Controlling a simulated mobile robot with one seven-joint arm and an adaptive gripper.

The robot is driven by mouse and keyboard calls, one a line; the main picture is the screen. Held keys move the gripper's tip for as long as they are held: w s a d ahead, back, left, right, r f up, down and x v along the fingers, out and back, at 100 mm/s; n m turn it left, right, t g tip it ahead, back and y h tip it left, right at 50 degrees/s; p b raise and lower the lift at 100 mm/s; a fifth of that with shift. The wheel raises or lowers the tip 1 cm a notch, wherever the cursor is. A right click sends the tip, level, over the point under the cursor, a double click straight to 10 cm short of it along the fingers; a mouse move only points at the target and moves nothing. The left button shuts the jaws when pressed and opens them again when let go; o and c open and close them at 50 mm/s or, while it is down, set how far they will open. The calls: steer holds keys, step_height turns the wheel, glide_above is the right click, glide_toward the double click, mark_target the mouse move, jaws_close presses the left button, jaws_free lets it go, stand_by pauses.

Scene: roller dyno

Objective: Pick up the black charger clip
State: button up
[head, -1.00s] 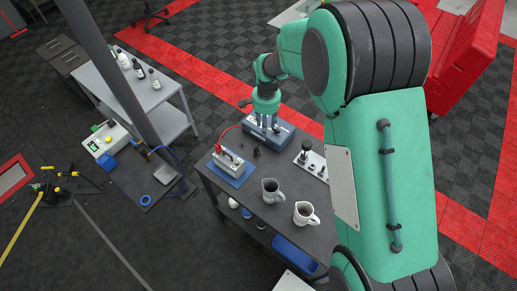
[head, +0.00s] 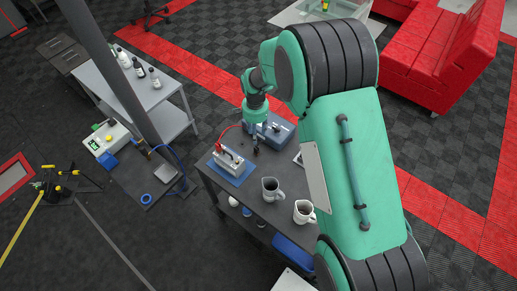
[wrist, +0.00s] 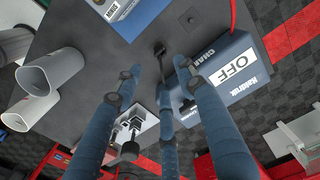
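The small black clip (wrist: 160,48) stands on the dark table top, just beyond my fingertips in the wrist view. In the head view a small black shape (head: 256,151), which looks like it, sits between the battery and the charger. My gripper (wrist: 157,68) has blue fingers spread apart, with nothing held between them. In the head view my gripper (head: 257,137) points down over the table, beside the charger; its fingertips are small there. The blue charger (wrist: 235,70) with an OFF label lies right of the fingers. I cannot tell the exact height gap to the clip.
Two mugs (head: 271,189) (head: 304,211) stand toward the front. A metal plate with black parts (wrist: 135,128) lies under my fingers in the wrist view.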

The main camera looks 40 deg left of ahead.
glide_above(257, 147)
steer(key=shift+f, duration=3.2)
steer(key=shift+s+f, duration=0.1)
steer(key=shift+f, duration=0.05)
steer(key=shift+a+f, duration=0.1)
steer(key=shift+f, duration=2.35)
steer(key=shift+c, duration=0.2)
jaws_close()
